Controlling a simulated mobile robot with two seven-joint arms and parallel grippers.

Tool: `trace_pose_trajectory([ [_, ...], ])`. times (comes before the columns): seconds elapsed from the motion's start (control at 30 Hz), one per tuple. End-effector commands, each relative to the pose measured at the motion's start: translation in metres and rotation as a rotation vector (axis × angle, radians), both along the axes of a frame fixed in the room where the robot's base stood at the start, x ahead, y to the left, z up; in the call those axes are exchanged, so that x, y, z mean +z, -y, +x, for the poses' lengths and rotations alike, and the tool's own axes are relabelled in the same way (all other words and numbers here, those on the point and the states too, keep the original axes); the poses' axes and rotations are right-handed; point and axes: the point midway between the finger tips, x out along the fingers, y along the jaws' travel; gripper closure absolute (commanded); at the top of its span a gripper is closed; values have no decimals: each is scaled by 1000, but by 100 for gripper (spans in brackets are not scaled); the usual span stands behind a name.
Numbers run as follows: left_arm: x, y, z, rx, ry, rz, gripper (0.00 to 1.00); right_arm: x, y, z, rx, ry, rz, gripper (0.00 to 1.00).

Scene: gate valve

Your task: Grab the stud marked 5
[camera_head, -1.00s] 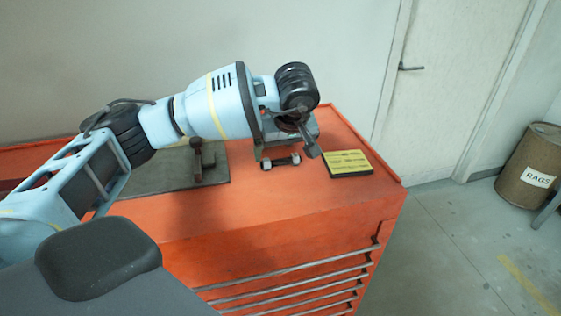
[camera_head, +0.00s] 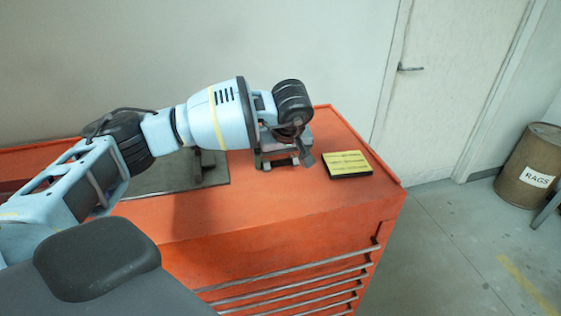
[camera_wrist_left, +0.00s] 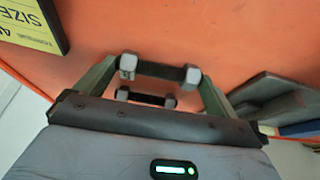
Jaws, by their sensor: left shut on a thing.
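My left gripper (camera_head: 283,161) is low over the orange cabinet top. In the left wrist view its fingers (camera_wrist_left: 158,82) are shut on the ends of a dark stud (camera_wrist_left: 160,69) with grey nuts. A small mark shows on its left nut, too small to read as a 5. A second, smaller-looking stud (camera_wrist_left: 146,97) shows just below the first in that view, partly hidden by the gripper's front edge. In the head view the gripper hides most of the studs. My right gripper is not in view.
A yellow-topped block with print (camera_head: 348,163) lies to the right of the gripper. A dark grey mat or plate (camera_head: 165,179) lies to the left, with a dark upright part (camera_head: 203,166) on it. The cabinet top (camera_head: 270,205) is clear in front.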

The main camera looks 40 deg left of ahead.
Motion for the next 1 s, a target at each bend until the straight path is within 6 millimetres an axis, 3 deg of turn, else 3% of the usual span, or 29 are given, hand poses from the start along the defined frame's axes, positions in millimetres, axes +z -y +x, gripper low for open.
trace_pose_trajectory([
  [0.27,9,0,1,0,3,0,38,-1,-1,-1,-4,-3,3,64],
  [0.47,34,0,1,0,5,-1,38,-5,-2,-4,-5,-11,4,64],
  [1.0,45,-49,-108,2,-2,2,38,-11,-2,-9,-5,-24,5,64],
])
